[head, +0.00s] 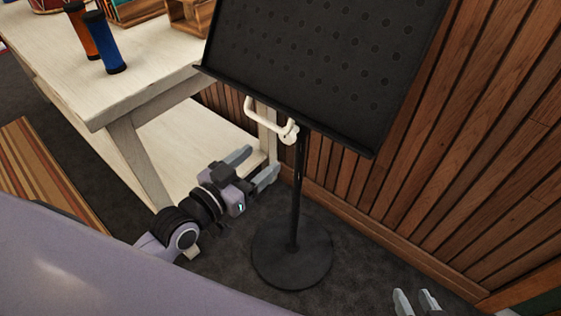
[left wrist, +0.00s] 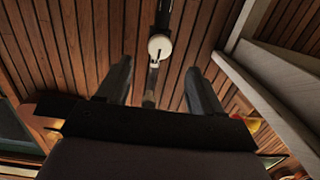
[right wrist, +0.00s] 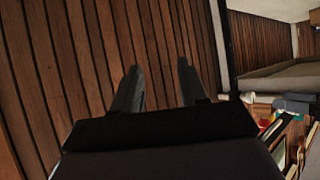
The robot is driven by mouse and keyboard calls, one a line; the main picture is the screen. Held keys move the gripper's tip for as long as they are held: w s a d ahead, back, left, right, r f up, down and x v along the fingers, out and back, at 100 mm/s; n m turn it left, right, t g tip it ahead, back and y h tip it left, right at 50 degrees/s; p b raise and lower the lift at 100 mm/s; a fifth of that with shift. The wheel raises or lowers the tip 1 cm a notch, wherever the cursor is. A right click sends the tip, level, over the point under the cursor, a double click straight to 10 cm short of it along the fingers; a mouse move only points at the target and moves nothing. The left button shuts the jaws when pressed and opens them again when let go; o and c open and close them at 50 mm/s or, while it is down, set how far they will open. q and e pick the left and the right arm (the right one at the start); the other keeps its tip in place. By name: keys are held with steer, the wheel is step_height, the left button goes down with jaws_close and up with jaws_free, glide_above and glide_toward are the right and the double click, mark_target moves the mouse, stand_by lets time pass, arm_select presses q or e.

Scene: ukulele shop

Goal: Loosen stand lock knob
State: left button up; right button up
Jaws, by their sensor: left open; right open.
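A black music stand has a perforated desk (head: 325,50), a thin pole (head: 297,190) and a round base (head: 292,262) on the floor. A cream-white knob (head: 288,133) with a bent bar sits on the pole just under the desk. My left gripper (head: 258,164) is open and empty, left of the pole and lower in the picture than the knob. In the left wrist view the round white knob (left wrist: 160,46) shows beyond and between the open fingertips, apart from them. My right gripper (head: 417,300) is open and empty at the bottom right; it faces the wood wall in its wrist view (right wrist: 158,68).
A pale wooden table (head: 150,85) stands at the left with a blue tube (head: 105,42) and an orange tube (head: 80,32) on it. A slatted wood wall (head: 470,120) is close behind the stand. Dark carpet (head: 350,270) is clear around the base.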

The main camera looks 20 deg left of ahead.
mark_target(290, 138)
arm_select(q)
steer(key=b+x, duration=0.2)
steer(key=x, duration=0.6)
steer(key=shift+r+t+h+b, duration=0.3)
steer(key=shift+r+t, duration=0.05)
steer(key=shift+t, duration=0.05)
arm_select(e)
steer(key=shift+w+a+f+y, duration=0.3)
steer(key=shift+a+f, duration=0.35)
arm_select(q)
steer(key=shift+w, duration=0.1)
steer(key=c, duration=1)
arm_select(e)
steer(key=shift+r, duration=0.1)
